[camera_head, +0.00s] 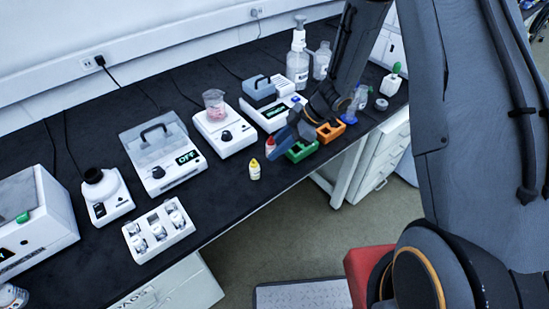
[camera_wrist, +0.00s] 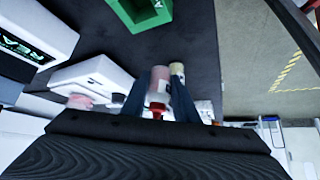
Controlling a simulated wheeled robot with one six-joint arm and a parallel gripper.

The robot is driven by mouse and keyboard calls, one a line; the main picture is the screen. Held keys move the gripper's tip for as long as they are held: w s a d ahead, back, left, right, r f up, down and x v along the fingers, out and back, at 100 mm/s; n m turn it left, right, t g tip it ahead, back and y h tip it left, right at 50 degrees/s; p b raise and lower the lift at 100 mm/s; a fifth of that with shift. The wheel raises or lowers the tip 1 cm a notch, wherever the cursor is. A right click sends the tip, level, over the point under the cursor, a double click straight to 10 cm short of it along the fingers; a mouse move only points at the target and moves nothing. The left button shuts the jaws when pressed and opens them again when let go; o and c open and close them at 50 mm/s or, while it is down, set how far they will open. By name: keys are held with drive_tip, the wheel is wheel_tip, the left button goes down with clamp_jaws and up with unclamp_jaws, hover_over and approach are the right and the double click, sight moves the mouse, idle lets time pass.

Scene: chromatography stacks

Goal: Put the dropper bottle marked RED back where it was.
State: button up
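A small dropper bottle with a red cap shows between the blue fingers of my gripper (camera_wrist: 158,100). In the wrist view this bottle (camera_wrist: 159,82) has a pinkish body, and its red tip faces my palm. The fingers lie along both sides of it, shut on it. In the head view only a bit of its red and white (camera_head: 270,144) shows beside my gripper (camera_head: 277,146), just left of the green block (camera_head: 301,151). No marking on it is readable. A yellow-capped dropper bottle (camera_head: 255,170) stands on the black bench to the left; it also shows in the wrist view (camera_wrist: 177,70).
An orange block (camera_head: 331,131) stands right of the green one, near the bench's front edge. A white vial rack (camera_head: 158,231) is at front left. Clear bottles stand behind.

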drive_tip(key=shift+f+p, duration=0.55)
drive_tip(key=shift+f, duration=1.95)
drive_tip(key=shift+f, duration=0.15)
drive_tip(key=o, duration=0.6)
